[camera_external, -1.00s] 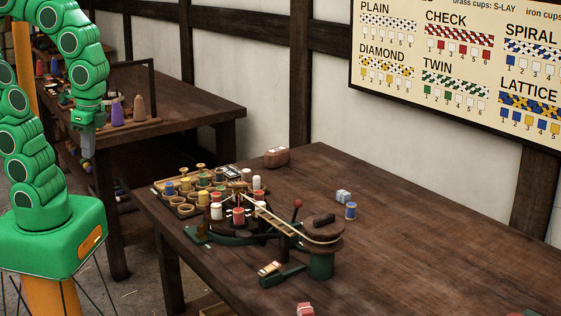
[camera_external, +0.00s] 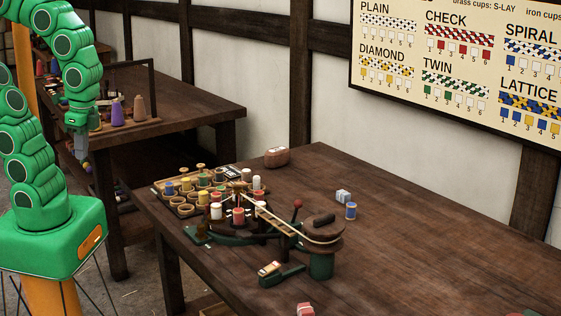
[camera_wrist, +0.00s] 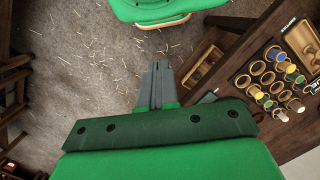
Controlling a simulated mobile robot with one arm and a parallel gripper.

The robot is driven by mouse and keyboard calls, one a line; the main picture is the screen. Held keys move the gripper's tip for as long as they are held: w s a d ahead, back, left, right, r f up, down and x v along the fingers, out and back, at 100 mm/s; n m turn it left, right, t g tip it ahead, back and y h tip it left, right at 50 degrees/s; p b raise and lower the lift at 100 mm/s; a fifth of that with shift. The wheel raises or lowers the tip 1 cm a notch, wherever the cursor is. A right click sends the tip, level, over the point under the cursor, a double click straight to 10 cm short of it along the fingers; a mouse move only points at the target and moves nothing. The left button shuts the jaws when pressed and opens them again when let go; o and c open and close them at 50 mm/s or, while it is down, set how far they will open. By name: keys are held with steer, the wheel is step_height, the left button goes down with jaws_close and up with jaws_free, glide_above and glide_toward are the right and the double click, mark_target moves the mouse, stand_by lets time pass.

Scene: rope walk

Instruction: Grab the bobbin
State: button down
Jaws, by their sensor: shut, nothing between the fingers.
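A bobbin with blue thread (camera_external: 351,211) stands alone on the dark wooden table, to the right of the braiding machine (camera_external: 322,262). Several other bobbins in white, red, yellow, blue and green stand on the machine and in the bobbin rack (camera_external: 160,186) at its back left. The rack (camera_wrist: 252,91) also shows at the right of the wrist view, with several bobbins and empty rings. My gripper (camera_external: 84,156) hangs at the left, well away from all these bobbins. In the wrist view my gripper (camera_wrist: 157,66) is shut and empty, above the floor.
A back table (camera_external: 190,104) with purple and brown cones (camera_external: 139,108) stands behind my gripper. A reddish-brown lump (camera_external: 277,157) lies at the far edge. The front table's right side (camera_external: 440,250) is mostly clear.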

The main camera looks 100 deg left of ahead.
steer(key=c, duration=1.8)
jaws_free()
steer(key=o, duration=1.1)
